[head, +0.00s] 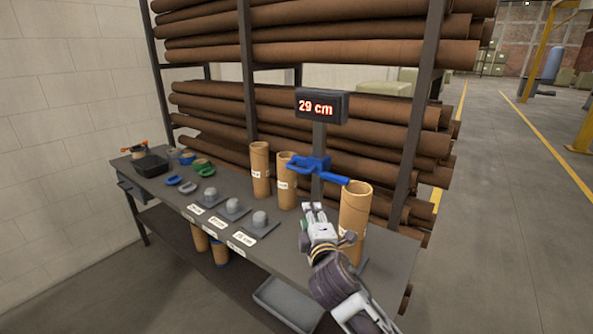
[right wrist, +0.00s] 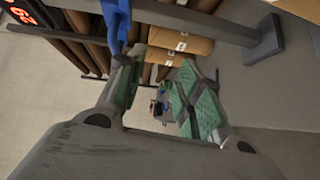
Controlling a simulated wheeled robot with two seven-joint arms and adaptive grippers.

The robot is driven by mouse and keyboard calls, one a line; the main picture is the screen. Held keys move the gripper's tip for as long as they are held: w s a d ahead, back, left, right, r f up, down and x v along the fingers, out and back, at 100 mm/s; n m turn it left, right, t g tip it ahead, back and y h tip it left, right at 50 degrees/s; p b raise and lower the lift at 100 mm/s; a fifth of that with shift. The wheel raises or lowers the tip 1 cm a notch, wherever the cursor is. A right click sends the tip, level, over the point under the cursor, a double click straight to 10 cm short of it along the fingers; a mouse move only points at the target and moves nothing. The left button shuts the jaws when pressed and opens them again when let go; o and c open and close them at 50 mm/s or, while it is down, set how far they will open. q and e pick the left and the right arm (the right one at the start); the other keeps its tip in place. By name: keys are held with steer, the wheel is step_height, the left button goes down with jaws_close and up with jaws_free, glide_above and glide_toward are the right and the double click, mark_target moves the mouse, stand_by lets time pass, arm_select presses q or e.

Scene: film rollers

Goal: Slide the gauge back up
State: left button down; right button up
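The gauge is a dark post with a display (head: 321,106) reading 29 cm and a blue slider (head: 310,165) on it. The slider's blue bar reaches right to the rim of the rightmost cardboard tube (head: 354,212); I cannot tell whether it touches. My right gripper (head: 328,218) is below the slider, in front of that tube. In the right wrist view its two fingers (right wrist: 160,92) are spread, with nothing between them. Part of the blue slider (right wrist: 117,22) shows there just past the left finger; contact is unclear. My left gripper is not in view.
Two more upright tubes (head: 260,168) stand left of the post. On the grey bench (head: 290,252) are several grey plugs with labels, coloured rings and a black tray (head: 151,165). A rack of long brown rolls (head: 340,55) stands behind. Open floor lies to the right.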

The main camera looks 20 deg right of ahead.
mark_target(296, 169)
step_height(296, 169, up, 6)
steer(key=w+a+n+t, duration=0.1)
steer(key=n+t, duration=0.1)
steer(key=n, duration=0.1)
steer(key=shift+w+a, duration=0.2)
steer(key=shift+a, duration=0.05)
steer(key=shift+w, duration=0.15)
